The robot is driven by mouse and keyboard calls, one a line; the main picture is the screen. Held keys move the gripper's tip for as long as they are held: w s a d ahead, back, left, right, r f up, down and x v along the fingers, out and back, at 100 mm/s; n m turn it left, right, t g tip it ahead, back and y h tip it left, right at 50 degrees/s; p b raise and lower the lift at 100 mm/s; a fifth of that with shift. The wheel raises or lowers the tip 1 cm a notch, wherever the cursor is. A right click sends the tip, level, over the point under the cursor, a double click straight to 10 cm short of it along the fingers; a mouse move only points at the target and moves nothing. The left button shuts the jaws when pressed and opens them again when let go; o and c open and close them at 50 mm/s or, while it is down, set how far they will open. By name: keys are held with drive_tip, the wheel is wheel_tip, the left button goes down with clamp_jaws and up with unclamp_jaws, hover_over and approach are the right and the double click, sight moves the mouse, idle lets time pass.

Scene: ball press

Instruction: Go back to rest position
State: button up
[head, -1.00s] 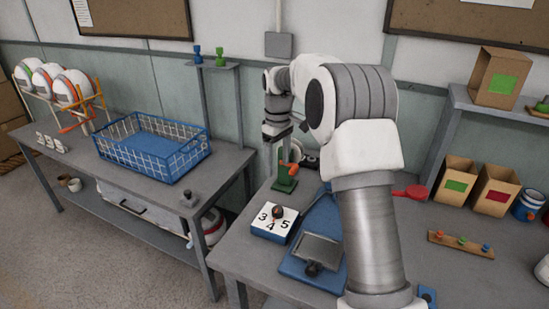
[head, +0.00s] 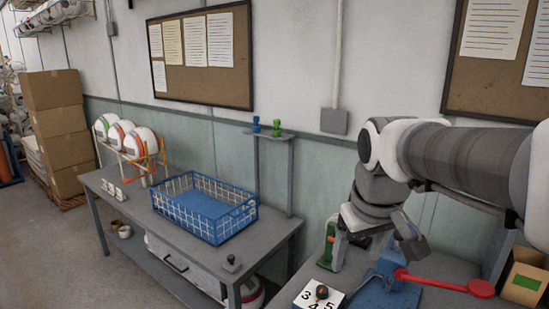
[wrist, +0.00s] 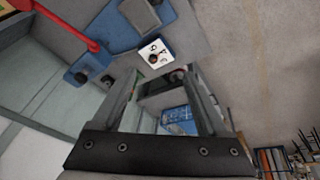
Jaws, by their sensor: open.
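My gripper (head: 370,236) hangs from the raised arm at the right of the head view, above the right-hand bench. In the wrist view my gripper (wrist: 163,80) has its two fingers spread apart with nothing between them. The blue press (head: 388,288) with its red lever (head: 445,283) is at the lower right, partly cut off and partly behind the arm. The white number block (head: 309,295) with a dark knob sits left of the press; it also shows in the wrist view (wrist: 155,52), beyond the fingertips.
A green stand (head: 328,253) is close behind the gripper. A small wall shelf (head: 272,137) holds two figures. A cardboard bin (head: 523,279) is at the right edge.

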drive_tip(key=s+f+m+t, duration=0.1)
drive_tip(key=s+f+m, duration=0.1)
drive_tip(key=s, duration=1)
drive_tip(key=shift+f+m+t, duration=0.4)
drive_tip(key=shift+f, duration=0.25)
drive_tip(key=shift+s, duration=0.1)
